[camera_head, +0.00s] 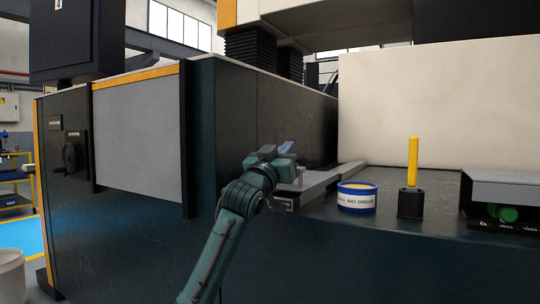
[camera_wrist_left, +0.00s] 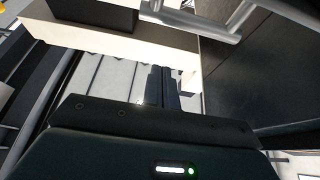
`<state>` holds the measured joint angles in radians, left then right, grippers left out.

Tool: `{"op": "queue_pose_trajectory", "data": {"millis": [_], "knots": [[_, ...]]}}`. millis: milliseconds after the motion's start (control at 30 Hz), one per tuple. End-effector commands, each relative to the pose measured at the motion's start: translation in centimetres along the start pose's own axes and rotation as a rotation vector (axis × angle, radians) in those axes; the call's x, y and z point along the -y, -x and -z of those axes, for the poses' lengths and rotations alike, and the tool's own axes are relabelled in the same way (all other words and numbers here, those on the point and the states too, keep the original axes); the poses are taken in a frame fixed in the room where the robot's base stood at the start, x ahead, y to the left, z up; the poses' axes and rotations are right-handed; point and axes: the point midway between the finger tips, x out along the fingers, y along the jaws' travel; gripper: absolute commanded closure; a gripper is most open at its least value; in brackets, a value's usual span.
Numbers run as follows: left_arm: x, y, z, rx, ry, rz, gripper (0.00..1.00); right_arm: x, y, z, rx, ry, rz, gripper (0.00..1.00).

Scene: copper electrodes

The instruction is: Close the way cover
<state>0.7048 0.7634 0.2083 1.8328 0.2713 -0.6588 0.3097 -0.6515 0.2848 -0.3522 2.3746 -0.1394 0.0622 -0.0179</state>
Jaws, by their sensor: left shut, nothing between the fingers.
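A light grey metal piece with a long rail (camera_head: 322,183) lies at the left end of the machine's ledge; it may be the way cover, but I cannot tell for certain. My left gripper (camera_head: 287,148) is shut and empty, just above and at the left end of this piece. My arm hides part of that end, and I cannot tell whether they touch. In the left wrist view the shut fingers (camera_wrist_left: 163,84) point at a pale ribbed surface (camera_wrist_left: 112,78), which I cannot identify for sure. My right gripper is out of view.
On the ledge stand a blue-rimmed tub (camera_head: 357,199), a yellow-handled tool in a black holder (camera_head: 410,204) and a grey-topped box (camera_head: 505,188). A cream block (camera_head: 437,105) rises behind. The dark machine side (camera_head: 262,125) is close on the left.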

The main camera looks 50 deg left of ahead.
Motion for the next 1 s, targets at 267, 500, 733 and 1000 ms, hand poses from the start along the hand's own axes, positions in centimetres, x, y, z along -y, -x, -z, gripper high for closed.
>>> {"op": "queue_pose_trajectory", "data": {"millis": [267,500,733,1000], "knots": [[-0.1,6.3,-1.1,0.002,0.000,-0.002,1.00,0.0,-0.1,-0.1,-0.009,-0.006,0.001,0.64],[-0.1,9.3,-1.3,0.001,0.000,-0.002,1.00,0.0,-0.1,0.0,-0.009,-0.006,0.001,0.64],[0.0,9.9,-1.3,-0.001,0.000,-0.001,1.00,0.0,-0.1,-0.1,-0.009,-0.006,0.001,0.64],[0.0,9.9,-1.3,-0.001,0.000,-0.001,1.00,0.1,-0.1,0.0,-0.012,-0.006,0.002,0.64]]}}
